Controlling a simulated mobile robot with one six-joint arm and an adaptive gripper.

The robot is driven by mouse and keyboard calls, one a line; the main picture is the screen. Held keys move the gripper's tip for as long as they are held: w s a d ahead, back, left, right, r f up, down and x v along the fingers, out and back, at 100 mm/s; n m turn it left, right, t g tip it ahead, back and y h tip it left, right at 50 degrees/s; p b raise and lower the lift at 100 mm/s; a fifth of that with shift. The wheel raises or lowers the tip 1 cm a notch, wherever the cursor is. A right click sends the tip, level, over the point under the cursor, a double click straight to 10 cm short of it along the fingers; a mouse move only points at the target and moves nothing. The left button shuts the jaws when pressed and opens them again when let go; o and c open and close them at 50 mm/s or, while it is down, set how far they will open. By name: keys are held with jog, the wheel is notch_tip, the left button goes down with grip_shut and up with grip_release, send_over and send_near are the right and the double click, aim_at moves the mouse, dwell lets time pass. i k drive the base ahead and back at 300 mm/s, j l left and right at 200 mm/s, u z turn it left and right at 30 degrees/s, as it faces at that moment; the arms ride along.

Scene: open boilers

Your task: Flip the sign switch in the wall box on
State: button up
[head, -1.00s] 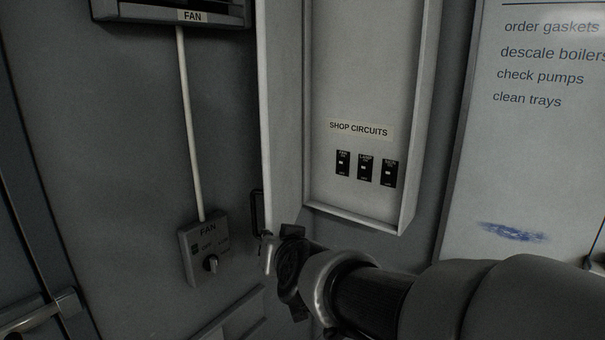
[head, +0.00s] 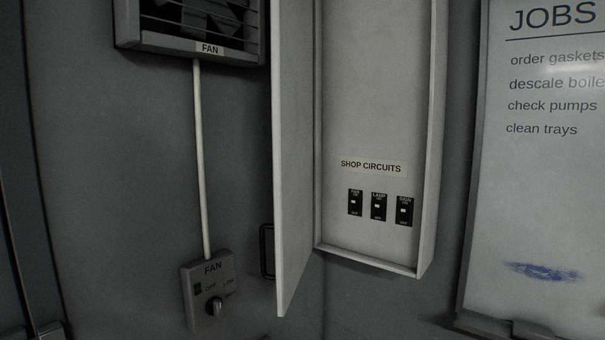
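The wall box (head: 365,110) is an open pale metal cabinet in the head view, with its door (head: 293,150) swung out to the left. Inside, low down, is a "SHOP CIRCUITS" label (head: 372,167) with a row of three small black switches beneath it. The rightmost switch (head: 404,211) appears to be the sign switch, though its print is small. Its light toggle shows near the middle of the plate; I cannot tell for certain whether it is on or off. Nothing covers the switches. My gripper is not in view.
Left of the box are a fan (head: 205,22), its white conduit (head: 202,150) and a fan control box (head: 210,290) with a knob. A jobs whiteboard (head: 540,190) hangs at the right. The door edge juts out beside the switches; the box front is clear.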

aim_at(403, 210)
jog(key=i+j, duration=0.2)
jog(key=i+j+z, duration=0.1)
jog(key=j, duration=0.35)
jog(key=i+j, duration=0.25)
jog(key=i+j+z, duration=0.1)
jog(key=j, duration=0.3)
jog(key=i, duration=0.05)
